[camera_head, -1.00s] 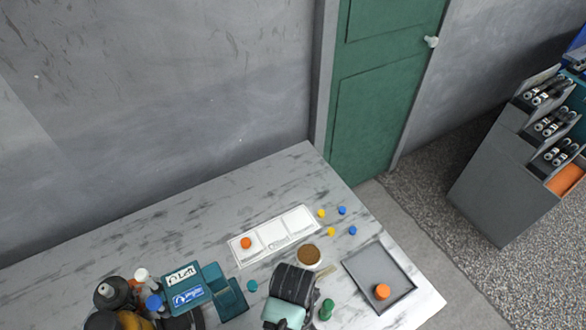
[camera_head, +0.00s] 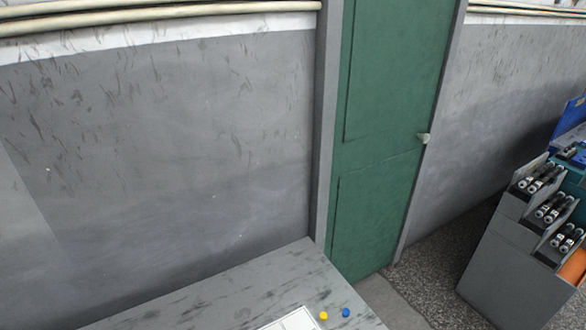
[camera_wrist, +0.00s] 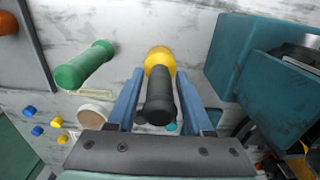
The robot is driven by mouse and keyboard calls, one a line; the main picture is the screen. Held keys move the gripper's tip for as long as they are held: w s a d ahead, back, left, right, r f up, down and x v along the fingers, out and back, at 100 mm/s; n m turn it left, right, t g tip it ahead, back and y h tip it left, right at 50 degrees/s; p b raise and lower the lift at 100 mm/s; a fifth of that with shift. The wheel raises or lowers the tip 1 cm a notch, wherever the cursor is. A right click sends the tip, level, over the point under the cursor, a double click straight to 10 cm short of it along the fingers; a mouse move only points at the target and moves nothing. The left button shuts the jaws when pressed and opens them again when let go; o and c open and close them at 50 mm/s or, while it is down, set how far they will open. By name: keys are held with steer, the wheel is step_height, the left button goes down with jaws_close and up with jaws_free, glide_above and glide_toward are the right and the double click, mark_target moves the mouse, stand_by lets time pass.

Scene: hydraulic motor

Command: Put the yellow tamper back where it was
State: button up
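The yellow tamper shows in the wrist view with a rounded yellow end (camera_wrist: 159,59) and a black part (camera_wrist: 160,98) nearer the camera. My gripper (camera_wrist: 159,76) has its two blue fingers on both sides of it and appears shut on it. Whether the tamper rests on the table or is raised is hard to tell. A green tamper-like piece (camera_wrist: 85,66) is left of my gripper, apart from it. My gripper and the tamper are not in the head view.
A large teal block (camera_wrist: 235,60) stands close on the right in the wrist view. A round beige-topped piece (camera_wrist: 94,115), a small teal knob (camera_wrist: 172,127) and a dark tray (camera_wrist: 30,45) are nearby.

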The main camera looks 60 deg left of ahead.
steer(key=shift+o, duration=0.4)
